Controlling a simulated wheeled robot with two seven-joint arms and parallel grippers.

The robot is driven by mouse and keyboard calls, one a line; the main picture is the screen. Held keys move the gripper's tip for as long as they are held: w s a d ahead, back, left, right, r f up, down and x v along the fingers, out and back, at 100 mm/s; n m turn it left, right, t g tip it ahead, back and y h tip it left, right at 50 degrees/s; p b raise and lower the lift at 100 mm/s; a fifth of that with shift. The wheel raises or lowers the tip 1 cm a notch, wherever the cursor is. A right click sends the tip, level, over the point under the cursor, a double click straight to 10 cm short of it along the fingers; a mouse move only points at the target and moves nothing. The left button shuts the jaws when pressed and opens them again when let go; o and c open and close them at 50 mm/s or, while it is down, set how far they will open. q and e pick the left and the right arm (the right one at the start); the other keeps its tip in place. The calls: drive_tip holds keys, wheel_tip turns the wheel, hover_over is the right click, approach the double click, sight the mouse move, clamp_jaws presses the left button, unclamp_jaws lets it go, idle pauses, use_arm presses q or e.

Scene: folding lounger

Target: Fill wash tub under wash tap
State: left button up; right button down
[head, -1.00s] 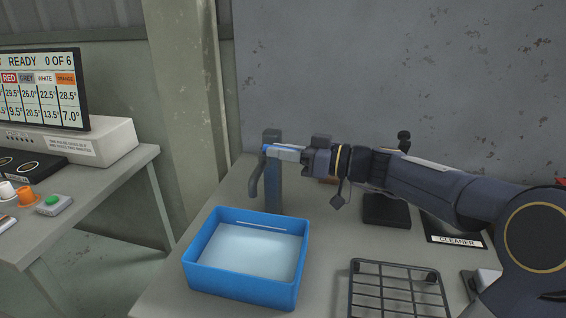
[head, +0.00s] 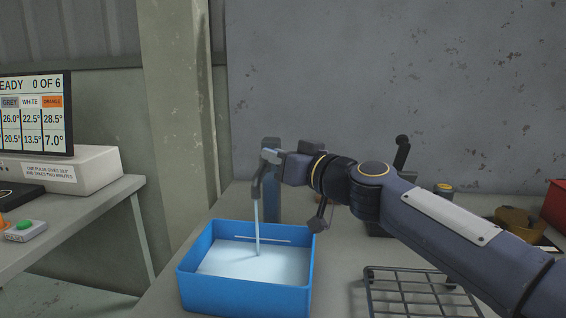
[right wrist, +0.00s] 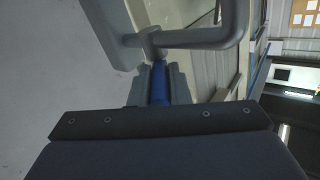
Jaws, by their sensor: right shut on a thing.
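The blue wash tub (head: 243,296) stands on the bench, with pale water (head: 225,262) inside. The grey wash tap (head: 257,187) stands behind the tub, its spout over it. A thin stream of water (head: 257,230) falls from the spout into the tub. My right gripper (head: 272,156) is at the top of the tap, shut on the blue tap handle. In the right wrist view the handle (right wrist: 158,84) lies between the fingers, below the curved grey spout (right wrist: 200,38). My left gripper is not in view.
A dark wire rack (head: 425,294) lies right of the tub. A red box (head: 557,205) stands at the far right. A separate table with a screen (head: 36,115) and a green button (head: 24,225) is at left, across a gap.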

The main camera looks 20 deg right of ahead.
idle(0.4)
drive_tip(key=c, duration=1.4)
unclamp_jaws()
drive_tip(key=shift+o, duration=0.2)
drive_tip(key=b+v, duration=0.1)
drive_tip(key=v, duration=0.6)
drive_tip(key=shift+s, duration=0.4)
